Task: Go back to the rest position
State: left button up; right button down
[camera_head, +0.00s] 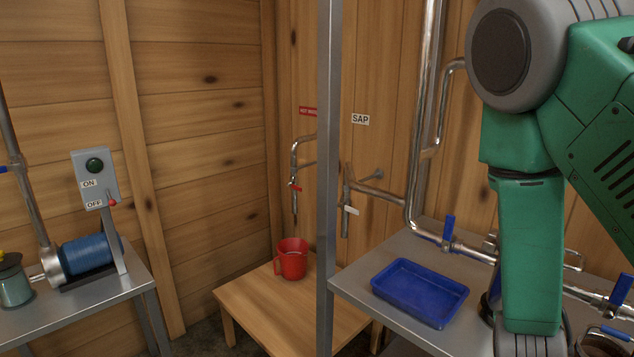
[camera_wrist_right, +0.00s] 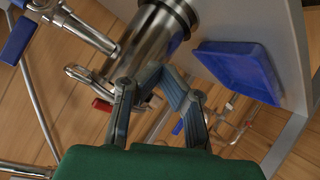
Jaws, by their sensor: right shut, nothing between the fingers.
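My right arm, green and grey, fills the right side of the head view; its gripper is hidden there. In the right wrist view my right gripper (camera_wrist_right: 158,76) is shut and empty, its dark finger links meeting in front of a shiny metal cylinder (camera_wrist_right: 165,28). I cannot tell whether the fingertips touch the cylinder. My left gripper is in neither view.
A blue tray (camera_head: 420,291) lies on the metal shelf (camera_head: 352,285), near pipes with blue valve handles (camera_head: 449,229). A red mug (camera_head: 292,260) stands on a wooden table (camera_head: 252,296). A blue motor (camera_head: 86,255) and switch box (camera_head: 95,178) are left.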

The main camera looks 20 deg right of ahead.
jog(key=s+a+f+n+g+y+b, duration=0.1)
jog(key=a+f+y, duration=0.15)
jog(key=f, duration=0.45)
jog(key=s+a+f+n+y+b, duration=0.1)
jog(key=s+a+f+y, duration=0.1)
jog(key=a+f, duration=0.3)
pick_arm(q)
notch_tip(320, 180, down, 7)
jog(key=b, duration=0.3)
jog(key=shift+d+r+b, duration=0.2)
jog(key=shift+b, duration=0.15)
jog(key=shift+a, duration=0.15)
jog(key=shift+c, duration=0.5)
pick_arm(e)
jog(key=s+a+f+n+g+y, duration=0.4)
jog(key=s+a+f, duration=0.9)
jog(key=f, duration=0.4)
jog(key=shift+s+f+g+y, duration=0.2)
jog(key=shift+s+g+y, duration=0.5)
jog(key=shift+s, duration=0.2)
